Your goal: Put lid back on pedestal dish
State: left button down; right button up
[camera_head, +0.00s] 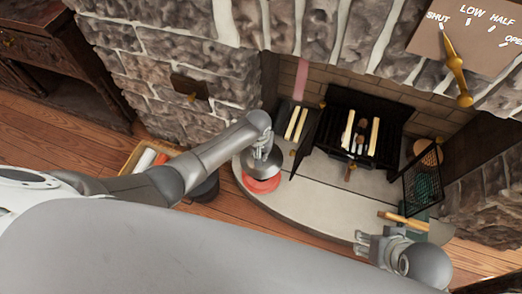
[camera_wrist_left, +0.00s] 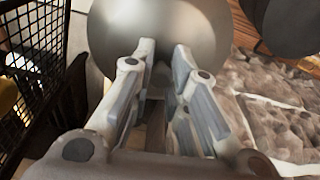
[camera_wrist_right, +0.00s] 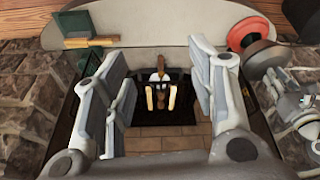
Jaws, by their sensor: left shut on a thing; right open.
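A silver dome-shaped lid (camera_head: 264,163) is held by my left gripper (camera_head: 262,142) by its small top knob. In the left wrist view the lid (camera_wrist_left: 160,35) fills the space beyond the fingers (camera_wrist_left: 162,72), which close on the knob. A round red dish (camera_head: 262,185) is on the hearth beside and partly behind the lid. In the right wrist view the red dish (camera_wrist_right: 248,33) shows a dark inside, with the lid (camera_wrist_right: 264,57) overlapping its edge; I cannot tell whether they touch. My right gripper (camera_head: 368,243) is open and empty near the hearth's front right edge.
The pale curved hearth (camera_head: 325,200) has clear room in its middle. An open black firebox (camera_head: 352,125) with logs stands behind. A black mesh screen (camera_head: 424,178) and a wooden-handled tool (camera_head: 402,219) are at right. A crate (camera_head: 137,160) is left on the floor.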

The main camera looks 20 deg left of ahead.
jog(key=shift+w, duration=0.1)
dwell(0.4)
jog(key=shift+f, duration=0.4)
jog(key=shift+w, duration=0.1)
pick_arm(q)
jog(key=c, duration=0.9)
grip_release()
pick_arm(e)
jog(key=shift+r, duration=0.1)
pick_arm(q)
jog(key=shift+o, duration=0.2)
jog(key=shift+p, duration=0.3)
